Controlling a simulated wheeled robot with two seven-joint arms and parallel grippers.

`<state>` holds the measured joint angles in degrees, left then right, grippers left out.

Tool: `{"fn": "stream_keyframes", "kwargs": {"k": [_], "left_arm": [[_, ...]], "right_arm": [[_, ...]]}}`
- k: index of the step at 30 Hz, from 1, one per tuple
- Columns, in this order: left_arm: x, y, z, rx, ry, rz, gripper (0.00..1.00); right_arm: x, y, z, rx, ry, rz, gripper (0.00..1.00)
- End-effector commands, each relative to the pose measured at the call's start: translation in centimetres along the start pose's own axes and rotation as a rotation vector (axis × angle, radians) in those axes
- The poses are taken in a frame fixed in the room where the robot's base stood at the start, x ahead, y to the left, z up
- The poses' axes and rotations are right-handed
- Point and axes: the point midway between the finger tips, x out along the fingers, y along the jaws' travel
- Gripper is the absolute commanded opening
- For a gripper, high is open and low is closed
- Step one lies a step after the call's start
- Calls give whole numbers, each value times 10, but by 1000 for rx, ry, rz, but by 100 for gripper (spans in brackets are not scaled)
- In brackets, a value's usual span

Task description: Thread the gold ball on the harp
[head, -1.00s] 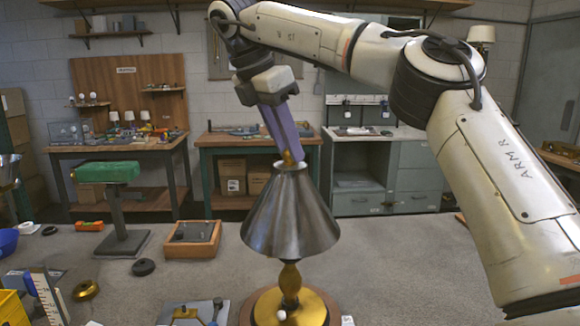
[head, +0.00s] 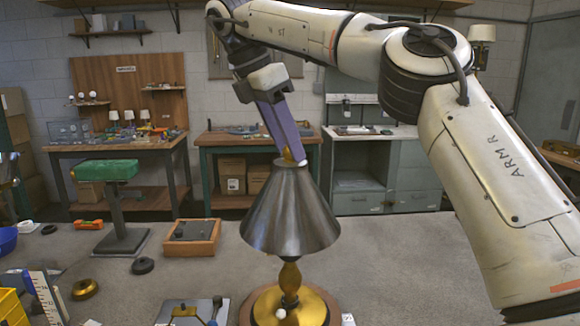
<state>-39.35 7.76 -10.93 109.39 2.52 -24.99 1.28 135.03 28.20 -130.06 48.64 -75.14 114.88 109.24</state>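The lamp stands upright at the front centre in the head view. Its grey metal shade (head: 290,215) sits above a gold stem (head: 290,275) and a round gold base (head: 268,306). The harp is hidden by the shade, apart from whatever reaches its top opening. My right gripper (head: 287,146) comes down from the upper left with its purple fingers at the top of the shade. A small gold piece, seemingly the gold ball (head: 288,154), shows at the fingertips, just above the shade top. The fingers look closed around it and partly cover it. My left gripper is not in view.
A wooden tray (head: 192,247) and a green-topped stand (head: 105,170) are on the table at left. The table right of the lamp looks clear beneath my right arm.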

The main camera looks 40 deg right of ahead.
Motion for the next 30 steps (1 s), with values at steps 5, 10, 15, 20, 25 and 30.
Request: {"fn": "stream_keyframes", "kwargs": {"k": [5, 10, 15, 20, 25, 30], "left_arm": [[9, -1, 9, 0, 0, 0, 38], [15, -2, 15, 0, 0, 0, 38], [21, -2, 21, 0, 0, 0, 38], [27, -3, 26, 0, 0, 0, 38], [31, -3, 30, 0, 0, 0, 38], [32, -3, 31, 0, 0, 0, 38]], "right_arm": [[3, -1, 0, -85, 1, 40, 38], [2, -2, 0, -169, 0, 79, 38], [2, -2, 0, -263, 1, 123, 38], [2, -3, 0, -361, 1, 166, 38], [2, -4, 1, -460, 2, 209, 38], [0, -4, 1, -500, 0, 227, 38]]}}
